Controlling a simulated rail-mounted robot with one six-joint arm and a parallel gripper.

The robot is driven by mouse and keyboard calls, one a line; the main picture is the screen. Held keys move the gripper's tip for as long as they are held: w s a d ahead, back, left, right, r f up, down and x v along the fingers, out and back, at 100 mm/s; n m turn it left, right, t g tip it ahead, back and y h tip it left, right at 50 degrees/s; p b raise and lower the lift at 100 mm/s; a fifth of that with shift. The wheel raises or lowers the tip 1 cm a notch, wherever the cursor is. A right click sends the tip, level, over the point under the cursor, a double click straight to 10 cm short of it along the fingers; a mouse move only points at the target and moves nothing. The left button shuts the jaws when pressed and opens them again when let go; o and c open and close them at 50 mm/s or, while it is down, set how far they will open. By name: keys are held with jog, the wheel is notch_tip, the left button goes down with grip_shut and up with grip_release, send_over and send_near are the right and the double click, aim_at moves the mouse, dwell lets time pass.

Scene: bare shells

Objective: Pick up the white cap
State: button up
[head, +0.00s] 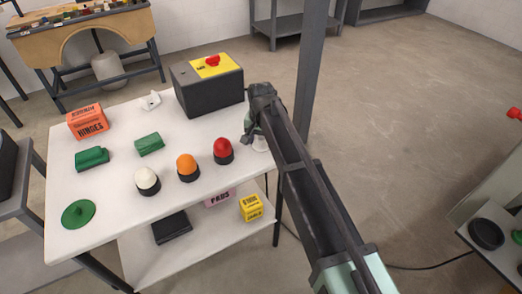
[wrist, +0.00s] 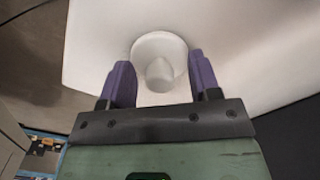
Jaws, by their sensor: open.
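The white cap (wrist: 150,46) is a round disc with a rounded knob, lying on the white table (wrist: 245,70). In the head view it shows only partly, as a pale shape (head: 261,146) at the table's right edge, mostly behind my arm. In the wrist view my gripper (wrist: 160,75) is open, with one purple finger on each side of the cap's knob. Neither finger visibly touches it, and the height gap cannot be told. In the head view the gripper (head: 254,134) is small and partly hidden by my arm.
A dark box with a red knob (head: 208,86) stands behind my gripper. Red (head: 222,149), orange (head: 187,165) and white (head: 146,179) domes on black bases stand to its left. A green disc (head: 78,213), green blocks (head: 92,158) and an orange box (head: 88,122) lie farther left.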

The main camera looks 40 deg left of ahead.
jog(key=c, duration=1)
jog(key=shift+r, duration=0.1)
jog(key=shift+r, duration=0.1)
